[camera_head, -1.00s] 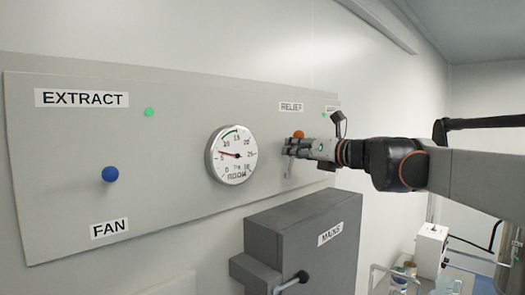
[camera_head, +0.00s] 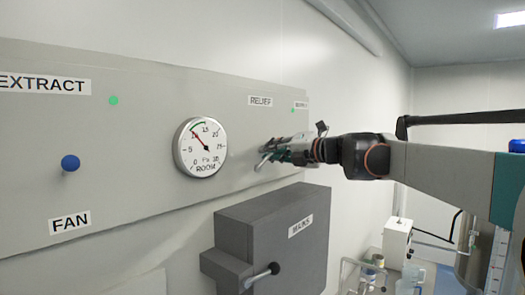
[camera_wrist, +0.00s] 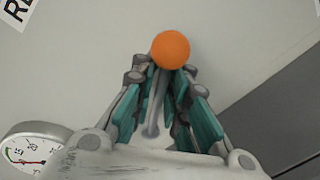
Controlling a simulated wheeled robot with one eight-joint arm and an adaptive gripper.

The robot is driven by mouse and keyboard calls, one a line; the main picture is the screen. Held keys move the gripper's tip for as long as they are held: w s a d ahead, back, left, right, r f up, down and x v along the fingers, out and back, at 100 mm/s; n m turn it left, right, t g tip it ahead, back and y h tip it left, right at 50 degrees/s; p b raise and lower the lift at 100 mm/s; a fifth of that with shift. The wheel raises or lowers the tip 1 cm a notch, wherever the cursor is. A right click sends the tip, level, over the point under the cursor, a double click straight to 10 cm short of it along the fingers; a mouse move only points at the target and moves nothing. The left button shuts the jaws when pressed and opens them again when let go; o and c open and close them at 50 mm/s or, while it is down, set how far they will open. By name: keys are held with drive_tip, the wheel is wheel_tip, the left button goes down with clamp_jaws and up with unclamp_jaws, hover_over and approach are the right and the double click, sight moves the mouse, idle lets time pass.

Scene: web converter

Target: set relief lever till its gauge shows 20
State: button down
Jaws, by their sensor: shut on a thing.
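The relief lever shows in the wrist view as a grey stem (camera_wrist: 156,105) with an orange ball knob (camera_wrist: 170,50). My gripper (camera_wrist: 168,78) is shut on the stem just below the ball. In the head view my gripper (camera_head: 268,152) is at the panel below the RELIEF label (camera_head: 260,101), and the orange ball is hidden there. The round white ROOM gauge (camera_head: 200,164) is left of my gripper. Its red needle points up and left, at about 10, near the start of the green band. A part of the gauge (camera_wrist: 30,153) shows in the wrist view.
A blue FAN knob (camera_head: 70,163) sticks out at the left of the grey panel (camera_head: 130,190). A grey MAINS box (camera_head: 280,240) with a dark-knobbed handle (camera_head: 262,275) stands out below my gripper.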

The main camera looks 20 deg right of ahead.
drive_tip(key=shift+w+d, duration=0.15)
drive_tip(key=shift+d, duration=0.15)
drive_tip(key=c, duration=1.8)
unclamp_jaws()
drive_tip(key=shift+o, duration=0.5)
drive_tip(key=shift+w+d+f, duration=0.1)
drive_tip(key=shift+d, duration=0.4)
drive_tip(key=shift+s+a, duration=0.25)
drive_tip(key=shift+a, duration=0.05)
drive_tip(key=v, duration=0.7)
drive_tip(key=shift+d, duration=0.4)
